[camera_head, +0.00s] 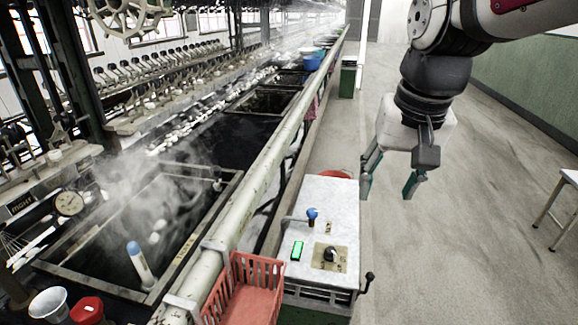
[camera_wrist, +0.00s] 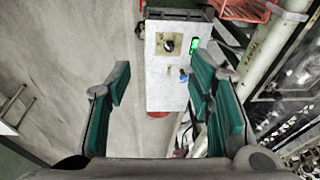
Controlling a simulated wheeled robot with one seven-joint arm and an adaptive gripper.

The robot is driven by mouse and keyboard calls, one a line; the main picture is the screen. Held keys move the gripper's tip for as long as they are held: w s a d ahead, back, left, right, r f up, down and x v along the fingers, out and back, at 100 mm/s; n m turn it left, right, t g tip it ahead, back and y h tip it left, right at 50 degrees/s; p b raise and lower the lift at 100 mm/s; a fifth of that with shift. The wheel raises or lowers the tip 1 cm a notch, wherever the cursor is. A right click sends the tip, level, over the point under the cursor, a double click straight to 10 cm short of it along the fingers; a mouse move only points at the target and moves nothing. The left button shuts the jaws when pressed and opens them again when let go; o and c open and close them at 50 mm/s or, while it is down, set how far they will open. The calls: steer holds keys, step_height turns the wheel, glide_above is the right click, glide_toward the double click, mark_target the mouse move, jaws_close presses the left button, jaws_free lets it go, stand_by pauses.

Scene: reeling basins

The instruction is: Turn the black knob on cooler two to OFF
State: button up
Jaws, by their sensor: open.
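The cooler is a white-topped box (camera_head: 338,210) at the lower middle of the head view, beside the long pipe. Its black knob (camera_head: 330,254) sits on a tan plate near the front, right of a lit green switch (camera_head: 297,250). A blue-topped lever (camera_head: 312,215) stands behind them. In the wrist view the knob (camera_wrist: 168,46) is at the upper middle, ahead of my fingers. My gripper (camera_head: 391,187) is open and empty, above and to the right of the cooler, apart from it. I cannot read the cooler's number or the knob's markings.
A red basket (camera_head: 247,290) stands left of the cooler, against the pale pipe (camera_head: 245,195). A crank handle (camera_head: 367,282) sticks out at the cooler's right side. Steaming basins lie to the left. A white stool (camera_head: 562,205) stands far right; the floor between is clear.

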steer(key=w+f+m+g+b, duration=0.1)
steer(key=w+f+m+b, duration=0.1)
steer(key=w+f+b, duration=0.75)
steer(key=m+g+b, duration=0.2)
steer(key=b, duration=0.3)
glide_toward(331, 250)
step_height(331, 250, down, 9)
steer(key=b, duration=0.4)
steer(key=shift+r+b, duration=0.1)
steer(key=shift+b, duration=0.25)
steer(key=shift+c, duration=0.3)
jaws_close()
